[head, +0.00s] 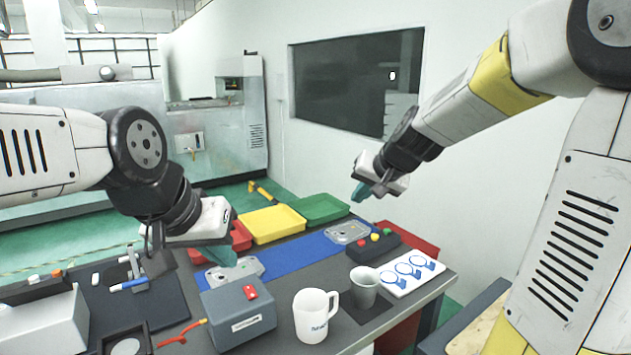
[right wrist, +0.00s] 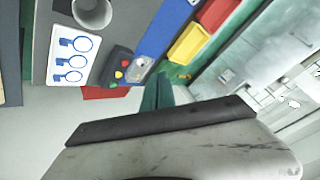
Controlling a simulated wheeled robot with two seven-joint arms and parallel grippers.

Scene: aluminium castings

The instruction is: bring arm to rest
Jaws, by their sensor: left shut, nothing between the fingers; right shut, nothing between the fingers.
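My right gripper (head: 361,191) is raised above the far right part of the table, above the blue mat's right end. Its fingers are shut and empty, and they also show in the right wrist view (right wrist: 157,92). Neither gripper touches anything that I can see.
The table holds a white mug (head: 312,316), a grey cup (head: 364,287), a white board with blue rings (head: 410,271), and a dark button box (head: 372,247). Red, yellow (head: 272,224) and green (head: 319,208) trays stand at the far edge. A blue mat (head: 290,256) has bare room.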

